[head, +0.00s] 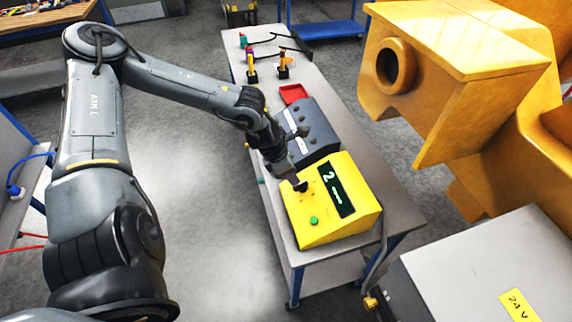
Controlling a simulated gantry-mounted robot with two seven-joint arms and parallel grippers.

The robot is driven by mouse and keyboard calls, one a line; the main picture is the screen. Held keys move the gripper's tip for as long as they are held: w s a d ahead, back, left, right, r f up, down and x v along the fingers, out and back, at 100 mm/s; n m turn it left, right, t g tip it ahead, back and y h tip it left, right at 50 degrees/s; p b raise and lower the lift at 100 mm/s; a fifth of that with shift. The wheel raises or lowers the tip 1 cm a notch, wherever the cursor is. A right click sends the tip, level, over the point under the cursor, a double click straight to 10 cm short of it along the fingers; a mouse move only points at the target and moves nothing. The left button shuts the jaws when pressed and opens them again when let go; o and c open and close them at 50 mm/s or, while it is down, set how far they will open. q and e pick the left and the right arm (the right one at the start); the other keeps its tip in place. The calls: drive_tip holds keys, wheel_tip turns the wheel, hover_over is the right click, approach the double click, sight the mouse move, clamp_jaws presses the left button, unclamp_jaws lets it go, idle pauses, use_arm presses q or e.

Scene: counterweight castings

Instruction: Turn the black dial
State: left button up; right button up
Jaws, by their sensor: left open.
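The black dial (300,186) is on the sloped face of a yellow control box (317,228), near its upper left corner. The box also has a dark display (338,190) with a green "2" and a green button (314,220). My left gripper (293,179) reaches in from the upper left, its open fingertips right at the dial. The fingers partly cover the dial, and I cannot tell whether they touch it. My right gripper is out of view.
A dark grey box (317,140) stands on the narrow bench (372,180) just behind the yellow box. A red tray (294,93) and small tools lie further back. A large yellow casting (480,50) overhangs at the right. A grey cabinet (470,262) is at lower right.

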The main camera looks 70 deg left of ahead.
use_arm(q)
drive_tip(key=shift+v, duration=1.85)
